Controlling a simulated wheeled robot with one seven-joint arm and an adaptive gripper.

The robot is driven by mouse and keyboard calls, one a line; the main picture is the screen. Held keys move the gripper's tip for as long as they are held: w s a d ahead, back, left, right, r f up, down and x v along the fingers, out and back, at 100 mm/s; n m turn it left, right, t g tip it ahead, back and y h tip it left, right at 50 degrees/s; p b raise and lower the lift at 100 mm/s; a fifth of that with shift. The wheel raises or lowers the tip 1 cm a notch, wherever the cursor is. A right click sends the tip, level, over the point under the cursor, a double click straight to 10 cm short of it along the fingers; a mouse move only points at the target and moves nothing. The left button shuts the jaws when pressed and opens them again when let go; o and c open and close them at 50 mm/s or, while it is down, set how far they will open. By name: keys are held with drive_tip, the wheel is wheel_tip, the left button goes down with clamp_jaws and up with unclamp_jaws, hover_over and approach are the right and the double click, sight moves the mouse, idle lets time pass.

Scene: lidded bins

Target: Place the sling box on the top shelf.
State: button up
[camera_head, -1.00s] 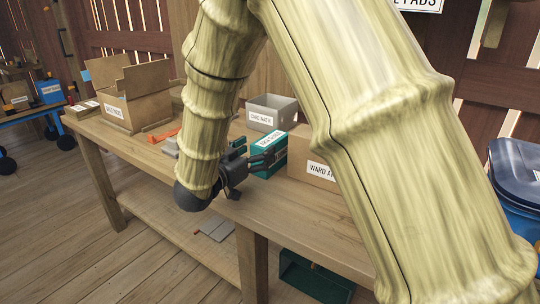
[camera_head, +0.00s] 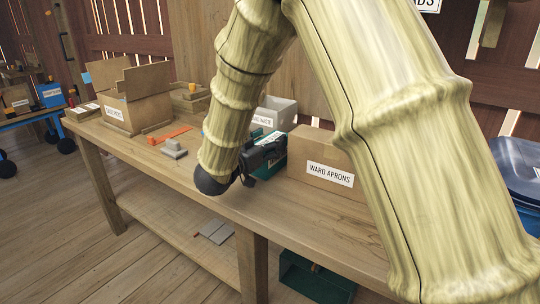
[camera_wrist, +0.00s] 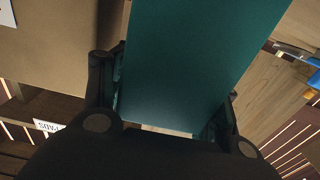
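A teal box (camera_head: 272,160) stands on the workbench. It has a white label that is mostly hidden behind my arm and gripper, so I cannot read its name. My gripper (camera_head: 268,152) is at the box in the head view. In the wrist view, the teal box (camera_wrist: 190,65) fills the space between the two dark fingers (camera_wrist: 172,110), one on each side. I cannot tell whether the fingers press on it or only straddle it. No top shelf can be made out; the workbench (camera_head: 205,185) has a low shelf (camera_head: 170,212) beneath it.
A brown "WARD APRONS" carton (camera_head: 322,178) stands close right of the teal box. A grey bin (camera_head: 280,110) is behind it. An open carton (camera_head: 135,110) and a grey block (camera_head: 174,150) are to the left. A blue lidded bin (camera_head: 520,165) is at the far right.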

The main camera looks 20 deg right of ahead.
drive_tip(key=c, duration=0.7)
drive_tip(key=shift+r, duration=0.1)
